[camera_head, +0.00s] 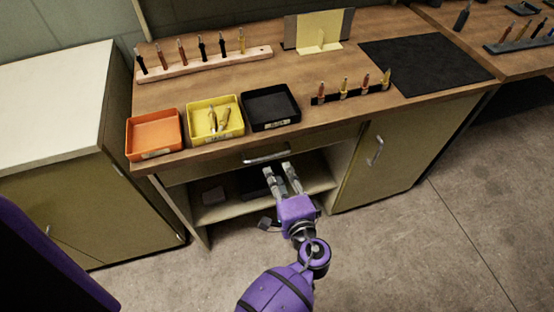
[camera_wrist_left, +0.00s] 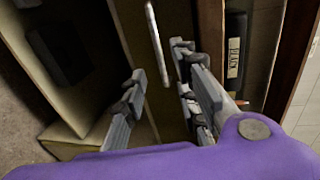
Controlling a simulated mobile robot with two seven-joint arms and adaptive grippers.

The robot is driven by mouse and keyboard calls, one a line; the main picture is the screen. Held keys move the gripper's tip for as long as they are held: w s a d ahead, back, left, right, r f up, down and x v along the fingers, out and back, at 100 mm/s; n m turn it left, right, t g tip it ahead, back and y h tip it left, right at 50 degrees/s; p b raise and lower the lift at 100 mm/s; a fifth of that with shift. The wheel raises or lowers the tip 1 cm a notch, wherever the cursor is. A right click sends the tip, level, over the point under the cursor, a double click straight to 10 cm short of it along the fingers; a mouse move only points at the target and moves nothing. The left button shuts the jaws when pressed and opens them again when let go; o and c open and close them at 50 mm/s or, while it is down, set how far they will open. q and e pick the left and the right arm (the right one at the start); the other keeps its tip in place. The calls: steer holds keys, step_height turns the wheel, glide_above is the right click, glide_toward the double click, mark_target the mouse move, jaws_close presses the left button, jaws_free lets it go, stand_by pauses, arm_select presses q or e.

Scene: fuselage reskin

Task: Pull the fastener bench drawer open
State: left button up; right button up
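The bench drawer (camera_head: 215,168) is a wide olive front under the wooden top and looks closed. Its silver bar handle (camera_head: 266,157) sits at the middle of the front. In the left wrist view the handle (camera_wrist_left: 158,45) runs up and down the picture, in line with the space between the fingers. My left gripper (camera_head: 279,169) is open and empty, just in front of and slightly below the handle at its right part. In the left wrist view its fingers (camera_wrist_left: 156,64) are well apart; I cannot tell whether they touch anything. My right gripper is not in view.
Orange (camera_head: 154,133), yellow (camera_head: 214,119) and black (camera_head: 270,107) bins stand along the bench's front edge above the drawer. An open shelf (camera_head: 215,210) lies below it. A cabinet door (camera_head: 400,150) with a handle is to the right. Floor in front is clear.

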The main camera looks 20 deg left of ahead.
arm_select(q)
steer(key=p+x, duration=0.1)
steer(key=x, duration=0.6)
steer(key=shift+a, duration=0.35)
steer(key=shift+w, duration=0.1)
jaws_close()
